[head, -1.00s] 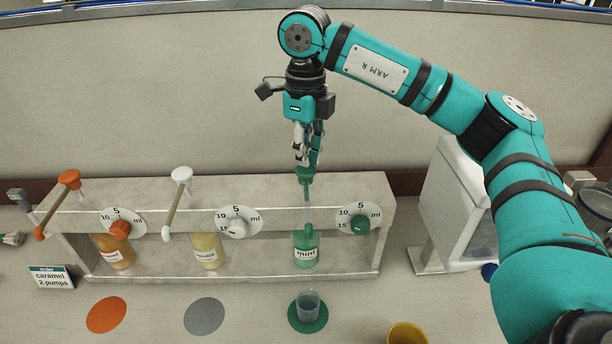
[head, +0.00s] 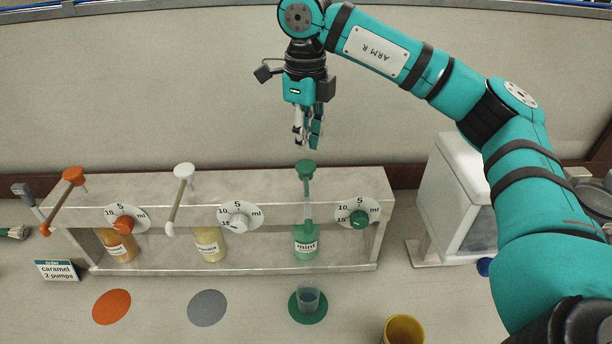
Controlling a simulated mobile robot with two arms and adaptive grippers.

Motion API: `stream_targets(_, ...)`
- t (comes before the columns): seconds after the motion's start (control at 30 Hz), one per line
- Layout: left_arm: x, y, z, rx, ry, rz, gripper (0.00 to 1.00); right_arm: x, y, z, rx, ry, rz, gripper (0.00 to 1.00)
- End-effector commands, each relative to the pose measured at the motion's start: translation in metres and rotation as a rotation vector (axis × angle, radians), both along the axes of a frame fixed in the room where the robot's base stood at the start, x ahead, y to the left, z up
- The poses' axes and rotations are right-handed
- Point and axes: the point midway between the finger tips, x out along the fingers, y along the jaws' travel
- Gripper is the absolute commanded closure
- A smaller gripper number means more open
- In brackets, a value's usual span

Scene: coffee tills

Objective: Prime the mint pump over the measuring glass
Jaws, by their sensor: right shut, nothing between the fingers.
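The mint bottle (head: 306,241) stands in the rack at the right of the three syrups. Its green pump head (head: 306,166) sticks up above the rack's top. The mint dial (head: 359,218) with a green knob is on the rack front to its right. The small measuring glass (head: 308,297) stands on the green round mat (head: 294,314) in front of the mint bottle; whether it holds liquid is hard to tell. My right gripper (head: 308,146) is shut and empty, pointing down just above the mint pump head, with a small gap. My left gripper is not in view.
The caramel pump (head: 73,174) and vanilla pump (head: 184,170) stand to the left on the rack (head: 250,183). An order card (head: 58,270) reads caramel 2 pumps. A yellow cup (head: 404,330) is front right; a white machine (head: 450,200) stands right. Orange and grey mats are bare.

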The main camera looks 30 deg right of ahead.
Motion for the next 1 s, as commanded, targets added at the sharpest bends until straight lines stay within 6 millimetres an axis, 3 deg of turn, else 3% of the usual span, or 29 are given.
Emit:
stream_targets(0.33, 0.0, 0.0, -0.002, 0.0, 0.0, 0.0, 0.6, 0.0, 0.0, -0.002, 0.0, 0.0, 0.0, 1.0)
stream_targets(1.0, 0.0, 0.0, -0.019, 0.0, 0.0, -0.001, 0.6, 0.0, 0.0, -0.026, 0.001, -0.001, 0.0, 1.0)
